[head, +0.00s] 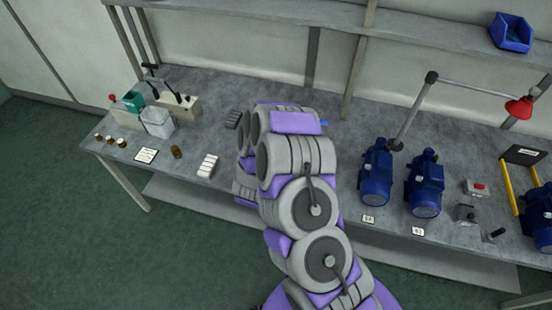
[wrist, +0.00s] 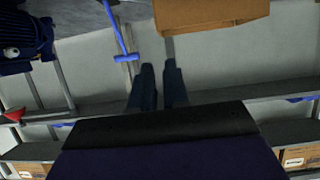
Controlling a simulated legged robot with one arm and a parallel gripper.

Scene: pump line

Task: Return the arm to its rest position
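My arm (head: 300,190) rises through the middle of the head view in front of the bench, its links bent. My gripper is hidden behind the arm links there. In the wrist view my gripper (wrist: 159,66) shows as two dark fingers with a narrow gap between them. Nothing is seen held in the gap. A blue T-shaped tool (wrist: 125,57) shows left of the fingers, apart from them. A brown box (wrist: 212,14) shows beyond the fingertips at the top.
Switch boxes (head: 178,103) and small brown jars (head: 176,152) stand on the left. A blue bin (head: 511,32) sits on the upper shelf. Green floor lies in front.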

